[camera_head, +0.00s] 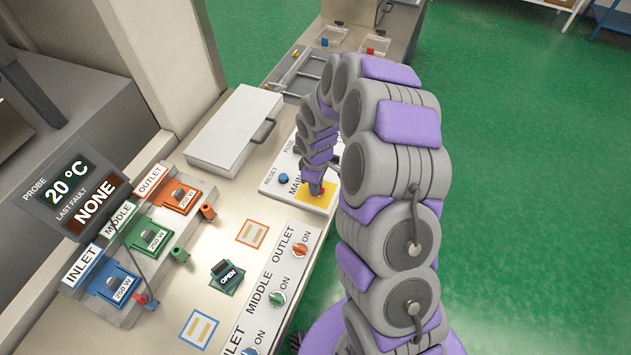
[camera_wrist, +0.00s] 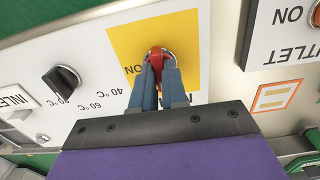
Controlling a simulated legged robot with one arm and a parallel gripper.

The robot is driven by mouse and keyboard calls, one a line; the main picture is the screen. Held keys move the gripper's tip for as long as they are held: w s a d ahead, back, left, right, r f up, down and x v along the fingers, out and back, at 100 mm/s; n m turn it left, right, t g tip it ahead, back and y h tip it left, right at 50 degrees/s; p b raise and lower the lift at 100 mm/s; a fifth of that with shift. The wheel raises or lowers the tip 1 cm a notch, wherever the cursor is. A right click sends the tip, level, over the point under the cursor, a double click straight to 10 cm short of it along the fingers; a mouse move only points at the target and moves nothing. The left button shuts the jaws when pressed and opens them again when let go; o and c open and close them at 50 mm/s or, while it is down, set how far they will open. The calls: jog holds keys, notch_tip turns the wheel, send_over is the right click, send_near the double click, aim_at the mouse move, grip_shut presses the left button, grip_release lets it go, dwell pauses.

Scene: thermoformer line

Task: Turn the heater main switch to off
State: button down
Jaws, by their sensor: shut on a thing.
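The main switch is a red handle (camera_wrist: 156,58) in a round collar on a yellow plate (camera_wrist: 126,42) in the wrist view. ON is printed beside it; another label is partly hidden behind my fingers. In the head view the yellow plate (camera_head: 327,199) sits on the white panel marked MAIN, at the bench's right edge. My gripper (camera_wrist: 161,72) is shut on the red handle, one blue finger on each side. In the head view my gripper (camera_head: 317,187) reaches down onto the plate and mostly hides the handle.
A blue reset button (camera_head: 284,178) is left of the plate. Nearer are the outlet (camera_head: 300,250) and middle (camera_head: 278,299) switches. A black knob (camera_wrist: 62,78) with temperature marks shows in the wrist view. A white lidded box (camera_head: 235,130) stands behind left. The display (camera_head: 75,190) reads 20 °C, last fault NONE.

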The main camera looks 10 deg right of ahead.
dwell(0.4)
jog(key=c, duration=1.2)
grip_release()
jog(key=shift+o, duration=0.2)
jog(key=shift+r, duration=0.15)
notch_tip(320, 180, up, 17)
